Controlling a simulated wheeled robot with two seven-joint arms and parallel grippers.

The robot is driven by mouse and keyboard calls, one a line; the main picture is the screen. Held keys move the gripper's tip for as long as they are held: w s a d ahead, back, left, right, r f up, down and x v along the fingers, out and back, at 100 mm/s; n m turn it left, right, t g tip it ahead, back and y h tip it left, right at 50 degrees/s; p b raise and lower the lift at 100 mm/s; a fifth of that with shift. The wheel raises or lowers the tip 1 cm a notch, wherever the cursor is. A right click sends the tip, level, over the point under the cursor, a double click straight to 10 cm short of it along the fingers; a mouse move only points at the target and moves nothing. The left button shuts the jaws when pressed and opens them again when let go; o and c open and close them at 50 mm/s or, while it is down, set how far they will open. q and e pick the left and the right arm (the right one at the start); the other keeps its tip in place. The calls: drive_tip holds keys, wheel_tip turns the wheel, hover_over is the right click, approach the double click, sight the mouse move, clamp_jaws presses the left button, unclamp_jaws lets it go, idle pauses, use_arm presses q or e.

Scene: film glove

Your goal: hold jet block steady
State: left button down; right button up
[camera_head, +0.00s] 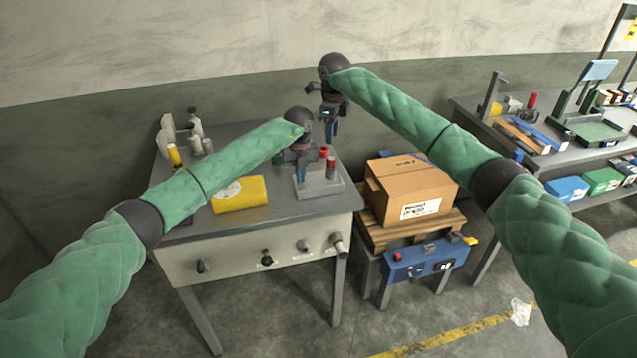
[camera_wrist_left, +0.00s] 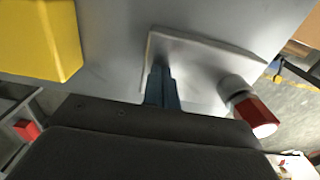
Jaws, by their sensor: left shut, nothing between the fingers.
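A light grey block with a flat plate (camera_head: 322,188) lies on the workbench near its right end; I take it for the jet block. It also shows in the left wrist view (camera_wrist_left: 205,55). A red-topped cylinder (camera_head: 331,170) stands at its right side, and another red piece (camera_head: 324,152) shows behind. My left gripper (camera_head: 301,178) points down at the plate's left part, its blue fingers (camera_wrist_left: 161,75) shut and empty. Whether the fingertips touch the plate I cannot tell. My right gripper (camera_head: 332,130) hangs higher, beyond the left one; its finger gap is too small to read.
A yellow box (camera_head: 240,194) lies left of the plate. Bottles and a yellow cylinder (camera_head: 174,155) stand at the bench's back left. Another loaded bench (camera_head: 560,160) stands farther right.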

sight(332, 158)
drive_tip(key=shift+o, duration=1.9)
drive_tip(key=shift+w+r, duration=0.1)
drive_tip(key=shift+r, duration=0.3)
drive_tip(key=shift+n, duration=0.3)
wheel_tip(332, 158, down, 11)
drive_tip(key=shift+f, duration=0.15)
drive_tip(key=c, duration=1.1)
